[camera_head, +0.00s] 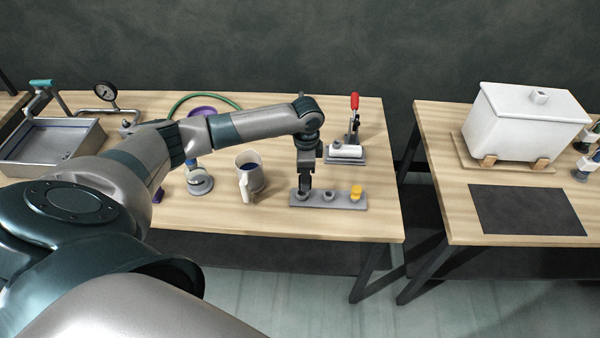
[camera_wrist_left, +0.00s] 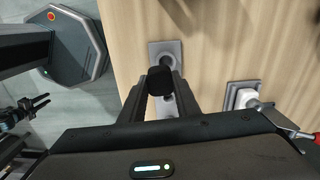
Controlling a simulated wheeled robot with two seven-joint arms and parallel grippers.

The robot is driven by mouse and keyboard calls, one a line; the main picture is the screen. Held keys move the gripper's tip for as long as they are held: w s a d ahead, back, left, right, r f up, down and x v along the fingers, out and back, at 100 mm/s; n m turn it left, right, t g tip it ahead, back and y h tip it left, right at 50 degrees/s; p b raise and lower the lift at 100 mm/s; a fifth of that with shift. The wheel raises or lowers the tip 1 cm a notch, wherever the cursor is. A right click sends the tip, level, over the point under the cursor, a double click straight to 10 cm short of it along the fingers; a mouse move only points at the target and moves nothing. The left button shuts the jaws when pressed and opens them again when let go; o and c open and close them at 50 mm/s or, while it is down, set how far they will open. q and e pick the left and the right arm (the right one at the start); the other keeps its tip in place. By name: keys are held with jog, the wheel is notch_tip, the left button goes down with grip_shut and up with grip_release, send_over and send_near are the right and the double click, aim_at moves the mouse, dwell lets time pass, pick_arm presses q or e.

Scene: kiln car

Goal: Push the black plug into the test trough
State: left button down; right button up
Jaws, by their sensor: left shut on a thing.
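The black plug (camera_wrist_left: 160,80) is between the fingers of my left gripper (camera_head: 304,189), which is shut on it. My left gripper points down over the left end of a grey strip holder (camera_head: 343,199) on the left table. In the head view the fingers mostly hide the black plug. I cannot tell whether it still touches the holder. A metal trough (camera_head: 38,166) with a blue line inside stands at the table's far left. My right gripper may be the small dark shape at the wrist view's left edge.
A mug (camera_head: 250,174) stands left of my left gripper. A red-handled clamp (camera_head: 353,120) stands behind it. A gauge (camera_head: 106,92) is near the trough. A white ceramic tank (camera_head: 522,122) and a dark mat (camera_head: 530,210) are on the right table, across a gap.

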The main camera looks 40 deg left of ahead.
pick_arm(q)
jog(key=s+d+f+n+b, duration=0.1)
jog(key=s+d+b, duration=0.1)
jog(key=d, duration=0.1)
jog(key=s+d+f+n+b, duration=0.1)
jog(key=s+d+n+b, duration=0.1)
jog(key=d, duration=0.1)
jog(key=s+d+f+n+b, duration=0.1)
jog(key=s+d+n+b, duration=0.1)
jog(key=s+d, duration=0.1)
jog(key=shift+d+f+b, duration=0.2)
jog(key=shift+f+b, duration=0.2)
jog(key=s+d+f+n+b, duration=0.2)
jog(key=s+d+n+b, duration=0.4)
jog(key=s, duration=0.3)
jog(key=shift+s, duration=0.35)
